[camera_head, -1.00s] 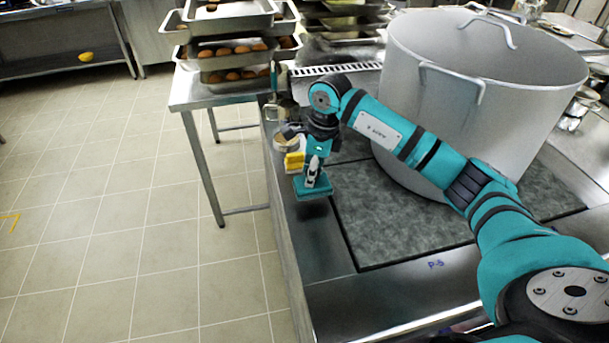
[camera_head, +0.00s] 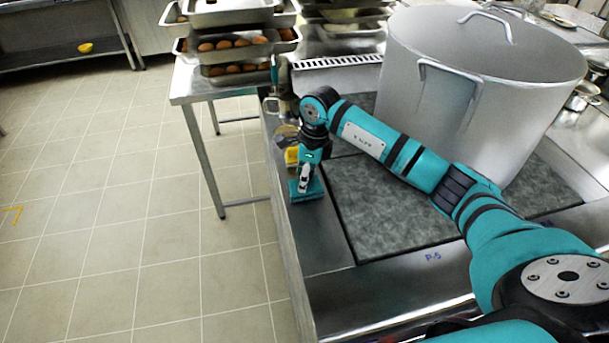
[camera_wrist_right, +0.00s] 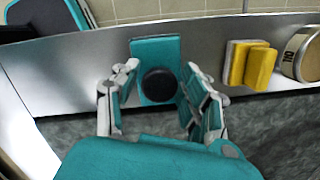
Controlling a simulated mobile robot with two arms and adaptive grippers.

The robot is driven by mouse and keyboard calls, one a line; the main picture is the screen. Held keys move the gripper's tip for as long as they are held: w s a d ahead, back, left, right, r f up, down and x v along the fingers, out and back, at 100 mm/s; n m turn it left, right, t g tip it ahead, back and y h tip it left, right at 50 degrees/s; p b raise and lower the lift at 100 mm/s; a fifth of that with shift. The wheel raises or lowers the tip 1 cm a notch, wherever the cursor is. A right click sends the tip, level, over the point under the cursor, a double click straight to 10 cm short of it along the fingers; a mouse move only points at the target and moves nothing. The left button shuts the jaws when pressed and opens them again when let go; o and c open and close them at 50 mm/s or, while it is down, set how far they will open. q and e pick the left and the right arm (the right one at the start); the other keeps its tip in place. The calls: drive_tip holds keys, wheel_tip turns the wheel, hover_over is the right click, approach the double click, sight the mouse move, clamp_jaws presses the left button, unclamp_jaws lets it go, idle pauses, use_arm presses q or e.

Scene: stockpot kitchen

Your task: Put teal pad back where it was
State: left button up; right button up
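The teal pad (camera_head: 307,190), a flat rectangular block with a round black knob, is on the narrow steel strip at the counter's left edge. In the right wrist view the pad (camera_wrist_right: 156,52) lies between my fingers, its knob facing the camera. My right gripper (camera_head: 305,181) points down over the pad. In the wrist view the gripper's fingers (camera_wrist_right: 160,80) stand apart on both sides of the knob, with a visible gap to it. The pad looks flat on the steel. My left gripper is not in view.
A yellow sponge (camera_head: 291,155) and a round jar (camera_wrist_right: 303,54) stand close beside the pad. A dark grey mat (camera_head: 385,205) lies right of it, bearing a large steel stockpot (camera_head: 480,90). The counter drops to a tiled floor (camera_head: 130,220) on the left.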

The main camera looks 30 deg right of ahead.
drive_tip(key=shift+o, duration=0.4)
drive_tip(key=shift+r, duration=0.15)
wheel_tip(320, 180, up, 12)
drive_tip(key=s+d+b, duration=0.1)
drive_tip(key=b, duration=0.1)
drive_tip(key=shift+d, duration=0.25)
